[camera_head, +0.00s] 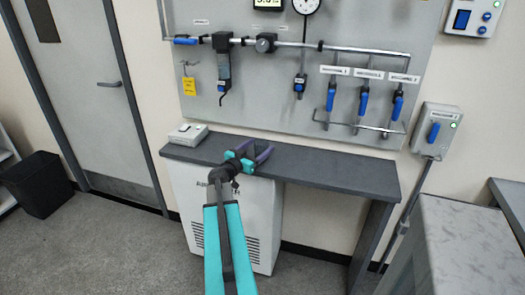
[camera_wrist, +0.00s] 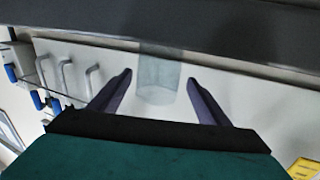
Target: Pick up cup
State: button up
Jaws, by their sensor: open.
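A clear, pale cup (camera_wrist: 158,82) shows in the wrist view, where the scene appears upside down. Its base end meets the dark bench top (camera_wrist: 245,35). My gripper (camera_wrist: 159,77) is open, with one dark purple finger on each side of the cup in the picture. A narrow gap shows on both sides; how deep the cup sits between the fingers I cannot tell. In the head view my gripper (camera_head: 252,153) is low over the dark bench (camera_head: 335,173), and I cannot make out the cup there.
A small pale box (camera_head: 188,134) lies at the bench's left end. A wall panel with pipes and blue-handled valves (camera_head: 363,100) stands behind the bench. A white cabinet (camera_head: 262,215) is below it. The bench's right part is clear. A grey block (camera_head: 470,235) stands at the right.

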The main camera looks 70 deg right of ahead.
aim_at(265, 142)
jog(key=shift+r+p+x, duration=0.2)
jog(key=shift+p+x, duration=1.05)
jog(key=shift+x, duration=0.85)
jog(key=shift+s+d+f, duration=0.1)
jog(key=shift+s+d, duration=0.1)
jog(key=shift+d, duration=0.2)
jog(key=c, duration=1.1)
